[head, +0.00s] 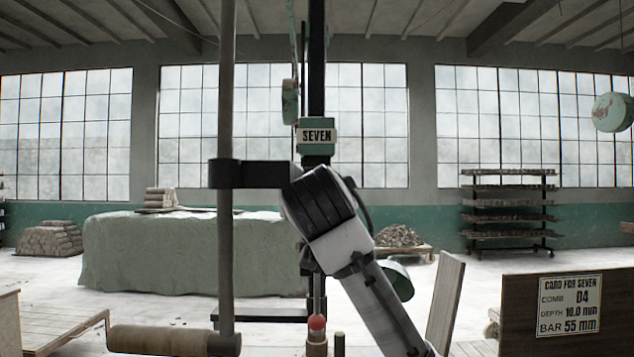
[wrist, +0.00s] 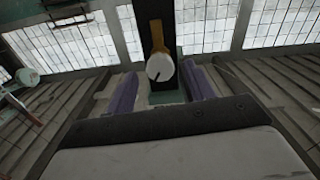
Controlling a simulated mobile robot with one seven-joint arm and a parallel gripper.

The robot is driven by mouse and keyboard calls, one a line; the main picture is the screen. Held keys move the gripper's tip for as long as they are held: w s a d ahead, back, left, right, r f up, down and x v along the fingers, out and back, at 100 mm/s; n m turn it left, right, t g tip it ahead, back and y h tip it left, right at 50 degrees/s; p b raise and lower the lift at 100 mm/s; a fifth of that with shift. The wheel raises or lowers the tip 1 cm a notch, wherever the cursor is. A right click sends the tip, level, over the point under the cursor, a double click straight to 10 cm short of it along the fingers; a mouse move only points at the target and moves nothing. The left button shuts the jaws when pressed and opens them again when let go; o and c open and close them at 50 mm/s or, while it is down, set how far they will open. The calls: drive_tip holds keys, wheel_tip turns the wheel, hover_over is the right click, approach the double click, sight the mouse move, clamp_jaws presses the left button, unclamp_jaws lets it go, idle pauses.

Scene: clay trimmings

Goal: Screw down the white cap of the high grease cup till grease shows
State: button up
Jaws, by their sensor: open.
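The white cap (wrist: 159,67) of the grease cup shows in the wrist view as a round white disc with a dark radial mark. A brass-coloured part (wrist: 157,36) shows just beyond it, against a dark upright post (wrist: 148,12). My gripper (wrist: 160,75) is open, with its two purple-padded fingers apart, one on each side below the cap in the picture. Nothing is between the fingers that I can tell, and I see no contact with the cap. No grease can be made out. In the head view my arm covers this area and the cap is not visible.
A post with a SEVEN sign (head: 316,136) stands behind my arm. A grey vertical pole (head: 225,260) is close on the left. A card board (head: 569,305) stands at right, a covered heap (head: 180,255) behind left. A red knob (head: 317,322) is low in the middle.

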drive_tip(key=shift+w, duration=1.25)
drive_tip(key=c, duration=1)
drive_tip(key=shift+f, duration=0.1)
drive_tip(key=shift+m+b, duration=1)
drive_tip(key=shift+m, duration=8.6)
